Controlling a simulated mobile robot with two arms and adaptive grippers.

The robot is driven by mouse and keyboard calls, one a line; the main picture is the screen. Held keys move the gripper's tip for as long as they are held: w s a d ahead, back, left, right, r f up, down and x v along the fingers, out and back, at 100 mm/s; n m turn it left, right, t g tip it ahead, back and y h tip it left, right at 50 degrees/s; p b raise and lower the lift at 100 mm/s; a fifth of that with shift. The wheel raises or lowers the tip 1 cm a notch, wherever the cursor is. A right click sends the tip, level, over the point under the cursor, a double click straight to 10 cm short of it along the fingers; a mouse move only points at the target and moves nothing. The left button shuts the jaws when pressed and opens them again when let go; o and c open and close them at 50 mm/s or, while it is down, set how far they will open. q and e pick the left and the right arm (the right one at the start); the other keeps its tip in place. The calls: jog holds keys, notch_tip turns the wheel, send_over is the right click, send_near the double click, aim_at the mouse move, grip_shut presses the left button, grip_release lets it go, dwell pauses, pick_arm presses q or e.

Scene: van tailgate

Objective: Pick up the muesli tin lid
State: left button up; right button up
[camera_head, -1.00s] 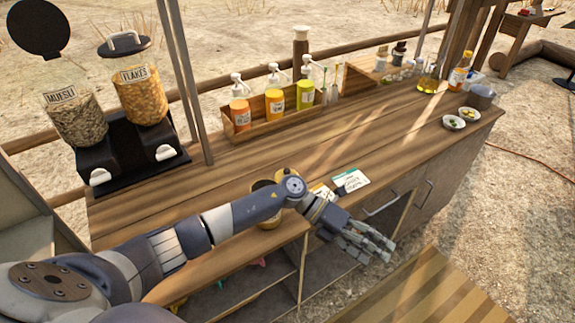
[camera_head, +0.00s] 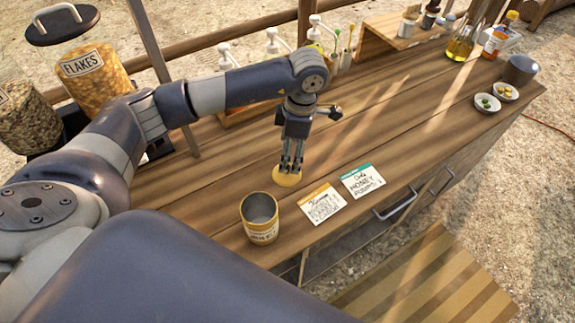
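A round yellow lid (camera_head: 287,179) is on or just above the wooden counter, right below my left gripper. My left gripper (camera_head: 291,167) points straight down, with its fingertips at the lid's far part. The fingers look close together, and I cannot tell whether they grip the lid. An open yellow tin (camera_head: 261,220) with a grey inside stands upright nearer the front edge, left of the lid. Its label is too small to read surely. My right gripper is not in view.
An orange-headed card (camera_head: 321,203) and a green-headed card (camera_head: 362,181) lie right of the tin. Cereal dispensers (camera_head: 90,75) stand at the left, behind my arm. Two small bowls (camera_head: 488,103) are at the far right. The counter's middle right is clear.

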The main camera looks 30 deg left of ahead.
aim_at(285, 180)
pick_arm(q)
notch_tip(285, 180, down, 2)
jog(key=shift+s+a+f, duration=0.1)
jog(key=shift+f, duration=0.25)
notch_tip(285, 180, down, 4)
jog(key=p, duration=0.2)
jog(key=shift+a+f+p, duration=0.15)
jog(key=shift+p, duration=0.25)
jog(key=shift+f, duration=0.45)
jog(key=shift+c, duration=0.3)
jog(key=c, duration=0.9)
jog(key=shift+s, duration=0.1)
jog(key=c, duration=0.3)
jog(key=shift+c, duration=0.4)
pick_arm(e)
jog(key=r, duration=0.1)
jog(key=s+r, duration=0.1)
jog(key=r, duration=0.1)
